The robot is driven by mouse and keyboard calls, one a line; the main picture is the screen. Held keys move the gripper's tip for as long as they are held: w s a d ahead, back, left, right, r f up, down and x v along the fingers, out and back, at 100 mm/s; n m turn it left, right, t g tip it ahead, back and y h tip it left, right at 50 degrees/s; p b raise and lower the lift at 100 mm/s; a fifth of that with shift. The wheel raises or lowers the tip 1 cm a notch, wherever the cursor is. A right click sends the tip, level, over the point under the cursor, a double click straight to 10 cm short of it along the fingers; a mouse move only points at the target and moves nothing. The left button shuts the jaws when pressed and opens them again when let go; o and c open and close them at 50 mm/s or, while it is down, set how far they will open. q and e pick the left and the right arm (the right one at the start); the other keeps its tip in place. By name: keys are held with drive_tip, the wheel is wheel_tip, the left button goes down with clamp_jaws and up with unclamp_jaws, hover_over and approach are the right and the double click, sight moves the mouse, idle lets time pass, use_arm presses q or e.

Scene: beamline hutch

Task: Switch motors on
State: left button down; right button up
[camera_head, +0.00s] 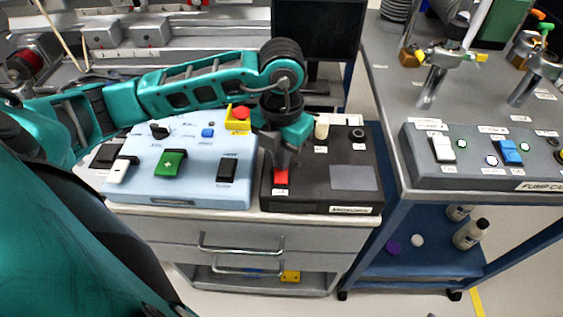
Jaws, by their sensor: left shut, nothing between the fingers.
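A dark control box (308,198) stands on the right part of a drawer cabinet. Its front label is too small to read surely. It carries a red switch (281,177) at its left, a cream knob (321,130), a black knob (358,133) and a grey blank plate (354,177). My left gripper (284,165) points down over this box, shut and empty. Its fingertips are just above or at the red switch; I cannot tell whether they touch. The gripper hides part of the box. My right gripper is not in view.
A light blue box (200,192) with a green switch (170,163), other switches and a red button on yellow (240,114) stands just left. A grey switch panel (470,174) is on the right bench. A monitor (318,30) stands behind. Bottles (470,234) sit below.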

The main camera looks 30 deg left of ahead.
use_arm(q)
drive_tip(key=shift+f, duration=0.15)
drive_tip(key=shift+r+p, duration=2.45)
drive_tip(key=shift+r, duration=1.15)
drive_tip(key=shift+f, duration=0.1)
